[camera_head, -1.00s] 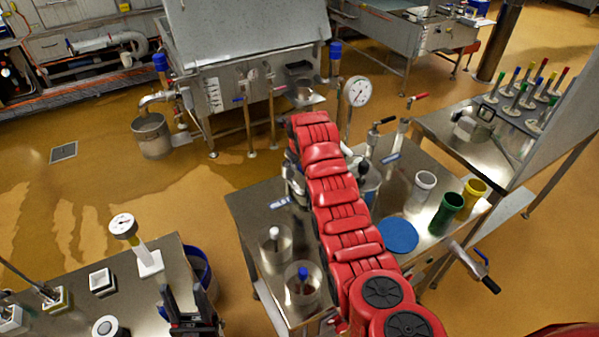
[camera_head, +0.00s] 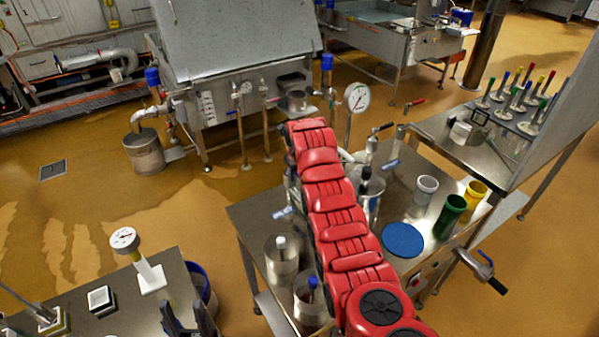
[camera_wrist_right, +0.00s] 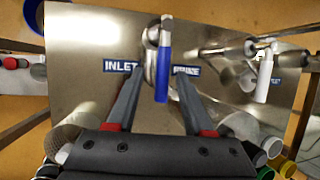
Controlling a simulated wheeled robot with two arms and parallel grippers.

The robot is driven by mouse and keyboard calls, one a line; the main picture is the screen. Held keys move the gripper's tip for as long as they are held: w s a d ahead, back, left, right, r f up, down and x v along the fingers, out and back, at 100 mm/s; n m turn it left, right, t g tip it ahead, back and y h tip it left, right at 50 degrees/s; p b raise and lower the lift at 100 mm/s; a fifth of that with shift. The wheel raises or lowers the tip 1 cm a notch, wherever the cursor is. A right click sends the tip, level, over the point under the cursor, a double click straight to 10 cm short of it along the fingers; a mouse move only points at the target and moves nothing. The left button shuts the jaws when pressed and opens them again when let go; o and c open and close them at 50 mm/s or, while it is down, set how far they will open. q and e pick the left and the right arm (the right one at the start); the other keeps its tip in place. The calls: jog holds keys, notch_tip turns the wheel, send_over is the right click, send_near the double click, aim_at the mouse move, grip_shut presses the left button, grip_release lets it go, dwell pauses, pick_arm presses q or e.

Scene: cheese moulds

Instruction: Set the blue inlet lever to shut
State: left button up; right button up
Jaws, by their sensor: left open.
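In the right wrist view the blue inlet lever (camera_wrist_right: 162,68) points toward the camera and hangs between the two fingers of my right gripper (camera_wrist_right: 160,74). The fingers stand apart on either side of it; I cannot tell whether either touches it. An INLET label (camera_wrist_right: 120,66) is left of the lever on the steel top. A second label (camera_wrist_right: 187,70), partly covered by a finger, is on its right. In the head view my red right arm hides the lever and the right gripper. My left gripper (camera_head: 190,322) is open and empty at the bottom edge, by the left table.
A white-handled lever (camera_wrist_right: 265,76) and a black handle (camera_wrist_right: 292,59) stand right of the blue lever. A dial gauge (camera_head: 357,97) rises behind.

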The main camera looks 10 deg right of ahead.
jog(key=shift+d+r, duration=0.1)
jog(key=shift+r, duration=0.05)
jog(key=b+v, duration=0.2)
jog(key=v, duration=1.5)
jog(key=shift+s, duration=0.1)
